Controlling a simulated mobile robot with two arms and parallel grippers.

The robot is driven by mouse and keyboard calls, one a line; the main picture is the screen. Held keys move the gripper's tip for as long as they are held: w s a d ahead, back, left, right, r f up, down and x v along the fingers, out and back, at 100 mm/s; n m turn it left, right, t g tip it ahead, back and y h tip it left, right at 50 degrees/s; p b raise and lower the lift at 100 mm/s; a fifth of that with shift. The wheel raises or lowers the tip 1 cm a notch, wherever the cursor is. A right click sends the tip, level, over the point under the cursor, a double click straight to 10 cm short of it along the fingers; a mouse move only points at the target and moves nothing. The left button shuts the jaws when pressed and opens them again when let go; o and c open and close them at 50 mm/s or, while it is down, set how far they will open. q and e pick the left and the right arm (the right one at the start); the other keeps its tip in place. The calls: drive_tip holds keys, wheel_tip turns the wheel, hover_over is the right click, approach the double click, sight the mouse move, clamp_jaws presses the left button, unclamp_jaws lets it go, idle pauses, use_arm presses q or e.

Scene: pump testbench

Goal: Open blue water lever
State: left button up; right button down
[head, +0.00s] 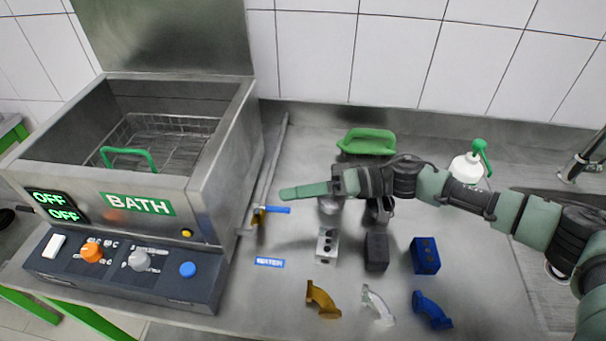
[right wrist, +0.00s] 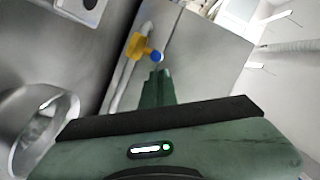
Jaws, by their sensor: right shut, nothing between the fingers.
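The blue water lever (head: 277,209) sits on a brass-yellow valve (head: 258,216) on the pipe beside the bath's right side. A blue WATER label (head: 270,262) lies on the counter in front of it. In the right wrist view the yellow valve (right wrist: 137,46) and the blue lever end (right wrist: 156,57) show just beyond my fingertips. My right gripper (head: 290,194) is shut and empty, pointing left, its tips close to the lever in the head view; I see no clear contact. In the right wrist view its green fingers (right wrist: 157,84) are together. My left gripper is not in view.
The steel bath (head: 225,165) with a wire basket (head: 165,135) stands left. Blocks, including a blue one (head: 425,256), and curved pipe pieces, including a brown one (head: 321,300), lie on the counter below my right arm. A white bottle (head: 465,167) stands behind it.

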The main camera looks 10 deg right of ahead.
drive_tip(key=shift+s+f, duration=0.15)
drive_tip(key=shift+s, duration=0.1)
drive_tip(key=shift+a+f, duration=0.1)
